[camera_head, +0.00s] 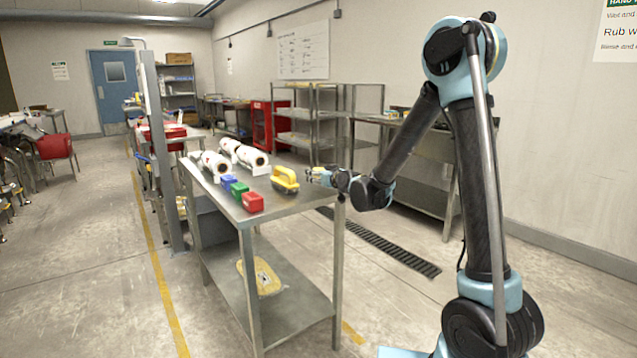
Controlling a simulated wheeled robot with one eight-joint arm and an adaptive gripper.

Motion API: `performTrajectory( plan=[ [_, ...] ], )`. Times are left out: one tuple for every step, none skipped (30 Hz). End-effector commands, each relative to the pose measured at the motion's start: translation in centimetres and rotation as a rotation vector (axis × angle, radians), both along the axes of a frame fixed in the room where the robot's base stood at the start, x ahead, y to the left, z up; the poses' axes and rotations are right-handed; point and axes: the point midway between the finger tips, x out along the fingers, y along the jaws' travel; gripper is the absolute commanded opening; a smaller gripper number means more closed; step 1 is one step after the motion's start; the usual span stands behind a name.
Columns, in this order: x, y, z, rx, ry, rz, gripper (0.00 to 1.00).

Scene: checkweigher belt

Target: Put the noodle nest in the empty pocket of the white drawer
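My gripper (311,175) is small in the head view, at the end of my arm, reaching left over the right edge of the steel table (305,200). It is just right of a yellow object (285,180) on the tabletop; I cannot tell whether they touch. The fingers are too small to tell whether they are open or shut, or whether they hold anything. I cannot make out a noodle nest or a white drawer with pockets in this view.
Blue, green and red blocks (252,202) stand along the table's front left. White rolls on holders (245,156) lie behind them. A flat yellowish item (262,277) lies on the lower shelf. Steel racks (310,125) stand behind.

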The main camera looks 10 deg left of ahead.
Motion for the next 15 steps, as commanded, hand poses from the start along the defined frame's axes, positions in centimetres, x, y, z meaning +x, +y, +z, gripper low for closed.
performTrajectory(
  plan=[
    [0.1, 0.0, -0.7, 0.0, 0.0, 0.0, 0.3],
    [0.0, 0.0, -1.0, 0.0, 0.0, 0.0, 0.3],
    [0.1, 0.0, -1.4, 0.0, 0.0, 0.0, 0.3],
    [0.1, 0.0, -1.6, 0.0, 0.0, 0.0, 0.3],
    [0.1, 0.0, -1.8, 0.0, 0.0, -0.001, 0.3],
    [0.0, 0.0, -2.0, 0.0, 0.0, -0.001, 0.3],
    [0.0, 0.0, -2.1, 0.0, 0.0, -0.001, 0.3],
    [0.0, 0.0, -2.2, 0.0, 0.0, -0.001, 0.3],
    [0.0, 0.0, -2.2, 0.0, 0.0, -0.001, 0.3],
    [0.0, -0.1, -2.2, 0.0, 0.0, -0.001, 0.3],
    [0.0, -0.1, -2.2, 0.0, 0.0, -0.001, 0.3],
    [0.0, -0.1, -2.2, 0.0, 0.0, -0.001, 0.3],
    [0.0, -0.1, -2.2, 0.0, 0.0, -0.001, 0.3],
    [0.0, -0.1, -2.2, 0.0, 0.0, -0.001, 0.3],
    [0.1, -0.1, -2.2, 0.0, 0.0, -0.001, 0.3]
  ],
)
